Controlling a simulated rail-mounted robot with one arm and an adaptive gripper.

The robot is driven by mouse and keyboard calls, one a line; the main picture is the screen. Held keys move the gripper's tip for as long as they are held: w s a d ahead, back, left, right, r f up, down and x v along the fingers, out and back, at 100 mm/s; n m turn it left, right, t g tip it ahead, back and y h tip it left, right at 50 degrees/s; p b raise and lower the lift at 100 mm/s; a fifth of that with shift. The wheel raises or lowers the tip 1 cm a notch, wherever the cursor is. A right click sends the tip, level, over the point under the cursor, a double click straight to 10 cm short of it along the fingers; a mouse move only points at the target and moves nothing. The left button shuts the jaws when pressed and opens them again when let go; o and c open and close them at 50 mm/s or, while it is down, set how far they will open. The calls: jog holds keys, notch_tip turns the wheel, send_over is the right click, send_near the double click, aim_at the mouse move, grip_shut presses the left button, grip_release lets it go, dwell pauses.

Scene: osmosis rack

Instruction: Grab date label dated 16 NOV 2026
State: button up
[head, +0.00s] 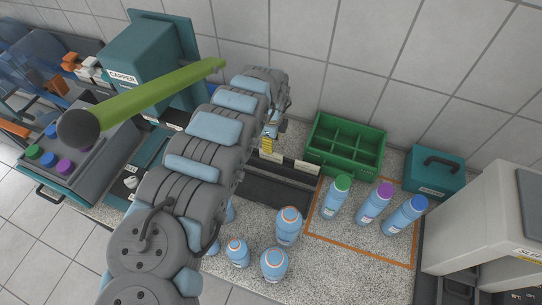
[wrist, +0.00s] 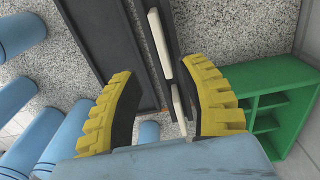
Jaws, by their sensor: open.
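Small white label pieces stand in a narrow dark holder (wrist: 173,30). One white label (wrist: 159,42) is at the upper middle of the wrist view, and another (wrist: 180,103) is lower, between my fingers in the picture. In the head view, white labels (head: 302,166) show along the dark strip in front of the green crate. No date is legible on any of them. My gripper (wrist: 160,78) is open, with its yellow fingers on either side of the holder in the picture. Whether it touches a label cannot be told. In the head view my arm partly hides the gripper (head: 268,145).
A green compartment crate (head: 346,143) stands right of the labels. Several blue bottles, including a green-capped one (head: 336,198), stand on the speckled counter. A teal box (head: 434,172) and a beige machine (head: 490,235) are at the right. A teal capper (head: 150,65) is at the left.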

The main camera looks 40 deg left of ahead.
aim_at(271, 160)
jog(key=shift+f, duration=1.55)
jog(key=shift+w+f, duration=0.1)
jog(key=shift+a+f, duration=0.2)
jog(key=shift+f, duration=1.25)
jog(key=shift+d+f, duration=0.1)
jog(key=shift+f, duration=0.9)
grip_shut()
